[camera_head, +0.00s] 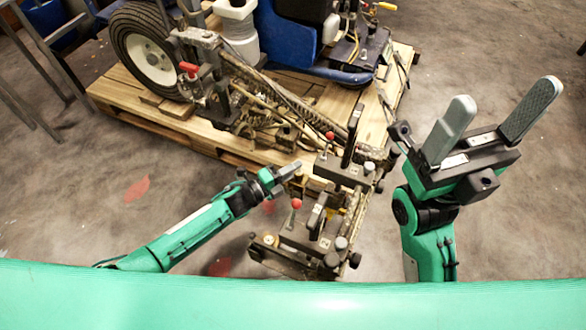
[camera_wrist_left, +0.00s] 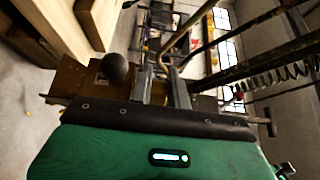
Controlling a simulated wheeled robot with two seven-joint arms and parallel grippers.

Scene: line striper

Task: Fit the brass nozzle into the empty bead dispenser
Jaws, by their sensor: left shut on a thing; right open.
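My left gripper (camera_head: 293,169) is shut at the left side of the carriage on the front arm of the line striper. It also shows in the left wrist view (camera_wrist_left: 163,78), its fingers close together. The thing between its fingers is too small and hidden to make out, so I cannot confirm a brass nozzle. Two dark dispenser units sit on the arm: a far one (camera_head: 343,172) and a near one (camera_head: 305,238). I cannot tell which dispenser is empty. My right gripper (camera_head: 490,125) is open and empty, raised at the right.
Red-knobbed levers stand by the far unit (camera_head: 330,135) and near unit (camera_head: 296,203). The blue striper (camera_head: 290,30), with a wheel (camera_head: 150,58), stands on a wooden pallet (camera_head: 170,115). A dark ball knob (camera_wrist_left: 115,69) is close beside my left fingers. Concrete floor is clear at right.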

